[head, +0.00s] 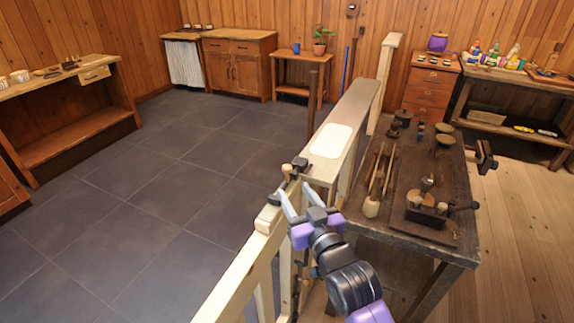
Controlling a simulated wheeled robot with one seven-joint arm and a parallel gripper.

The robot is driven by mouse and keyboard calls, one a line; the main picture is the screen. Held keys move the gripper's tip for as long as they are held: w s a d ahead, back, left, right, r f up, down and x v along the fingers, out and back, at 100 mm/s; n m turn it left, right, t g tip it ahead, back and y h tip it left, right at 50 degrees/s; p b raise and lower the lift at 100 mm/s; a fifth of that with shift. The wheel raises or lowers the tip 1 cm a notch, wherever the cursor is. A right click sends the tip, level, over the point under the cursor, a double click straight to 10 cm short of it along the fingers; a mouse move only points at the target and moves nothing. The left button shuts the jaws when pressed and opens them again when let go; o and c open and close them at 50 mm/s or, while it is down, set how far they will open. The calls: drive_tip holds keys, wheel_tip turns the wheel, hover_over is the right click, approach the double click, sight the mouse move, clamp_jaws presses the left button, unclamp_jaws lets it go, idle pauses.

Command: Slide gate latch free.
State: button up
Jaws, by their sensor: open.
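The gate latch (298,165) is a small dark metal fitting with a pale wooden knob, on top of the light wooden rail. My gripper (287,200) is open, its two pale grey fingers reaching toward the rail top just on the near side of the latch. I see nothing held between the fingers. A dark metal piece (274,199) sits on the rail beside the left fingertip; I cannot tell whether the finger touches it. The light wooden gate (238,283) with its rails runs toward the near left. Its lower part is partly hidden by my arm.
A dark workbench (370,218) with tools and spools stands close on the right. A white board (331,141) lies on the partition top beyond the latch. The tiled floor (130,190) at left is clear. Cabinets (238,65) and a small table (302,75) line the back wall.

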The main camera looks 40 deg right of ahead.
sight(289, 169)
drive_tip(key=shift+s+d+r+p+x, duration=0.1)
drive_tip(key=shift+d+r+p+x, duration=0.15)
drive_tip(key=shift+x, duration=1.35)
drive_tip(key=shift+s+d+r+p+x, duration=0.15)
drive_tip(key=shift+r+x, duration=0.2)
drive_tip(key=shift+x, duration=1.3)
drive_tip(key=shift+d+r+p+x, duration=0.1)
drive_tip(key=shift+d+r+x, duration=0.15)
drive_tip(key=shift+x, duration=1.35)
clamp_jaws()
